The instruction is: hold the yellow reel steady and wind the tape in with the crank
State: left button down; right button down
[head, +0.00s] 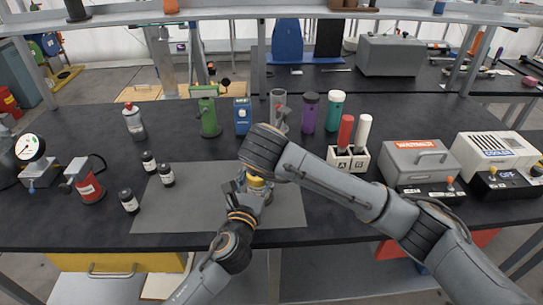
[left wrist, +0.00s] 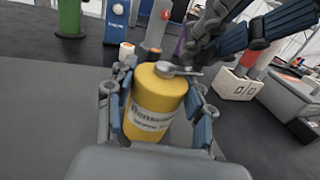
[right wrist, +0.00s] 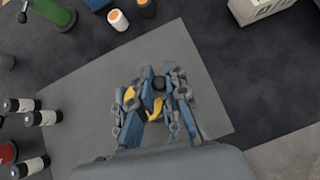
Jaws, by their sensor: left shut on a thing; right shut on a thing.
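The yellow reel (head: 256,183) stands on the grey mat, mostly hidden by my arms in the head view. In the left wrist view it is a yellow cylinder (left wrist: 155,106) with a white label and a grey crank (left wrist: 178,70) on top. My left gripper (left wrist: 160,110) is shut around the reel's body, a finger on each side. My right gripper (right wrist: 156,92) is above the reel, pointing down, shut at the crank. A dark knob (right wrist: 158,84) shows between its fingers, with yellow parts of the reel below. The tape cannot be made out.
Green, blue, purple and teal containers stand behind. A white holder (head: 347,159) with red and white tubes and a grey box (head: 418,160) are at the right.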

jog(key=shift+s+a+m+h, duration=0.1)
jog(key=shift+s+m+h, duration=0.25)
jog(key=shift+m+h, duration=0.55)
jog(key=shift+f, duration=0.1)
jog(key=c, duration=1.3)
grip_release()
jog(key=shift+v, duration=6.05)
